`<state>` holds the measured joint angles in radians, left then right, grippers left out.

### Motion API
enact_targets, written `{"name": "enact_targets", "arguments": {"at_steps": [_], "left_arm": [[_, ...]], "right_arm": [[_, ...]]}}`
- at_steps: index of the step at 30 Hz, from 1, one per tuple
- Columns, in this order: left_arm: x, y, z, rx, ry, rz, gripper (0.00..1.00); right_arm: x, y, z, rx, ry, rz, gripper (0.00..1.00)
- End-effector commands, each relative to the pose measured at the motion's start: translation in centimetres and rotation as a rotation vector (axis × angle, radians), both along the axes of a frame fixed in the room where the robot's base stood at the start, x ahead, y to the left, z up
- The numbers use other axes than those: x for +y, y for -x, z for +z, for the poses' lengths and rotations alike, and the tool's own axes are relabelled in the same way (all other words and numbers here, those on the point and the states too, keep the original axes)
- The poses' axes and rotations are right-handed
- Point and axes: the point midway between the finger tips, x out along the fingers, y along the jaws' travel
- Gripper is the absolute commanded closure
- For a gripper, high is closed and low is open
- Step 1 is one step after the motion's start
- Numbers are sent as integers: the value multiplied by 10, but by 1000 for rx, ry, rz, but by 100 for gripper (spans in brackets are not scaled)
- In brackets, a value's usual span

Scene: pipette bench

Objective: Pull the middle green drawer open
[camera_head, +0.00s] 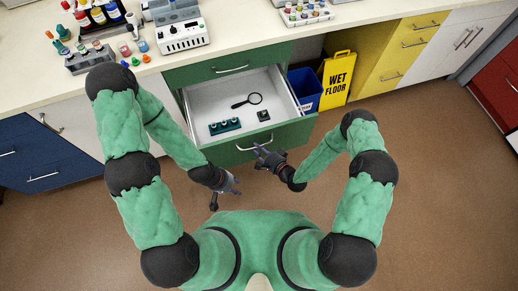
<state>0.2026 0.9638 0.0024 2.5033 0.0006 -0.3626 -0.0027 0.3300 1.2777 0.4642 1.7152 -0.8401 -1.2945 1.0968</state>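The middle green drawer (225,153) stands pulled out from the bench, its white inside showing. Its handle (243,147) is on the front panel. My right gripper (258,155) is just in front of this handle, with its fingers apart; one fingertip overlaps the handle in the picture, and I cannot tell whether they touch. My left gripper (227,197) is lower and to the left, in front of the drawer, open and empty. A magnifying glass (240,104), a dark teal rack (224,127) and a small dark block (264,116) lie in the drawer.
A shut green drawer (226,66) is above the open one. A blue bin (305,91) and a yellow wet-floor sign (337,80) stand to the right. The countertop (250,28) holds bottles, racks and a white device (182,36). The brown floor (440,190) at right is clear.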

Motion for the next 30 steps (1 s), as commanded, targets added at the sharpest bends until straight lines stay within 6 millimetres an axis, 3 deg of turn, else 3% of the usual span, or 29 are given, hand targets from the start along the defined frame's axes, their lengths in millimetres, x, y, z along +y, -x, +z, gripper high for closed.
{"name": "enact_targets", "arguments": {"at_steps": [8, 18, 27, 28, 30], "left_arm": [[0, 0, -1, 0, 0, 0, 60], [0, 0, -8, 0, 0, 0, 60], [0, 0, -8, 0, 0, 0, 60], [0, 0, -8, 0, 0, 0, 60], [0, 0, -8, 0, 0, 0, 60]], "right_arm": [[-2, 5, -4, 11, 4, -2, 100], [-16, 49, -6, 17, 5, -4, 100], [-17, 51, -6, 16, 7, -4, 100], [-17, 51, -6, 16, 7, -3, 80], [-17, 51, -5, 14, 6, -2, 60]]}}
